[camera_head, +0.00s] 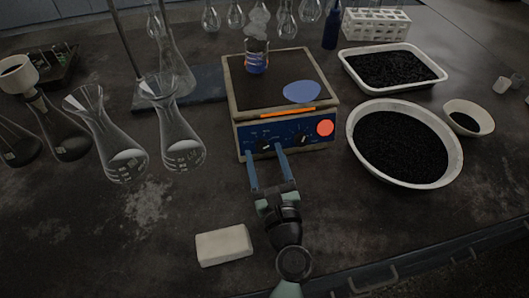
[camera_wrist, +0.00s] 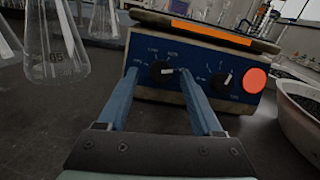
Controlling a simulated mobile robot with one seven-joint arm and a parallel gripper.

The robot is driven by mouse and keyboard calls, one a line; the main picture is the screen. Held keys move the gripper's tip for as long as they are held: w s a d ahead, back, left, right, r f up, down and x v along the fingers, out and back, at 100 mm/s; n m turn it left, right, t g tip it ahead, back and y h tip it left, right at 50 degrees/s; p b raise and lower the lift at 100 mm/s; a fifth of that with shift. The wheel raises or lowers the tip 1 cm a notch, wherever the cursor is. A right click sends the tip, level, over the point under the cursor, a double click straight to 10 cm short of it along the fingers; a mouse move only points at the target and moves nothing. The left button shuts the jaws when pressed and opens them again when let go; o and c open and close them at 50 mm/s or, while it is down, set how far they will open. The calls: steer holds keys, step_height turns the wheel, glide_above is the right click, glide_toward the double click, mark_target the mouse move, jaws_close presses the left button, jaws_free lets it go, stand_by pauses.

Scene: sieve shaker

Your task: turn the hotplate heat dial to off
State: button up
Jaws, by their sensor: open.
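The hotplate (camera_head: 250,108) has a dark top and a blue front panel with two black dials and a round orange-red button (camera_wrist: 255,80). The left dial (camera_wrist: 161,72) has a white mark pointing right; printed labels around it are too small to read. The right dial (camera_wrist: 222,82) has a white mark slanting to the upper right. I cannot tell by label which is the heat dial. My gripper (camera_head: 264,151) is open, with blue fingers pointing at the panel. In the wrist view its fingertips (camera_wrist: 159,72) stand either side of the left dial; contact cannot be told.
A beaker (camera_head: 257,55) stands on the hotplate beside a blue disc (camera_head: 302,91). Glass flasks (camera_head: 181,140) stand to the left. A white bowl (camera_head: 356,150) and tray (camera_head: 347,62) of black grains are to the right. A white block (camera_head: 223,246) lies in front.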

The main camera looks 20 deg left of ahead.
steer(key=shift+w+a, duration=0.25)
steer(key=shift+w, duration=0.1)
jaws_close()
stand_by(0.4)
